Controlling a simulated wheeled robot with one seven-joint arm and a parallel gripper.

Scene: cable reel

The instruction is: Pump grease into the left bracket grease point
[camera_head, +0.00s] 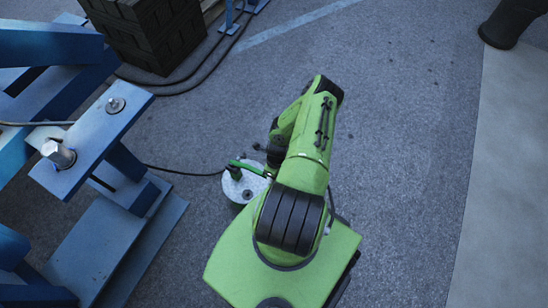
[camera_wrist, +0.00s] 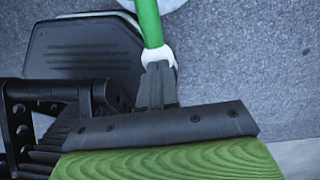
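The grease pump is a round drum with a pale speckled lid (camera_head: 243,186), standing on the floor left of my arm. Its green handle (camera_head: 247,167) reaches over the lid toward my arm; it also shows in the wrist view (camera_wrist: 149,22), ending in a white tip. My gripper (camera_wrist: 157,66) appears shut on the handle's white end; in the head view the arm hides it. A blue bracket (camera_head: 92,140) at the left carries a silver cylindrical fitting (camera_head: 58,154) and a bolt (camera_head: 115,105). A dark hose (camera_head: 185,172) runs between the pump and the bracket side; its bracket end is hidden.
Blue steel framework (camera_head: 50,45) fills the left side. A dark stacked block (camera_head: 148,32) stands at the top left, with cables along the floor beside it. A dark round object (camera_head: 507,25) is at the top right. The grey floor at right is clear.

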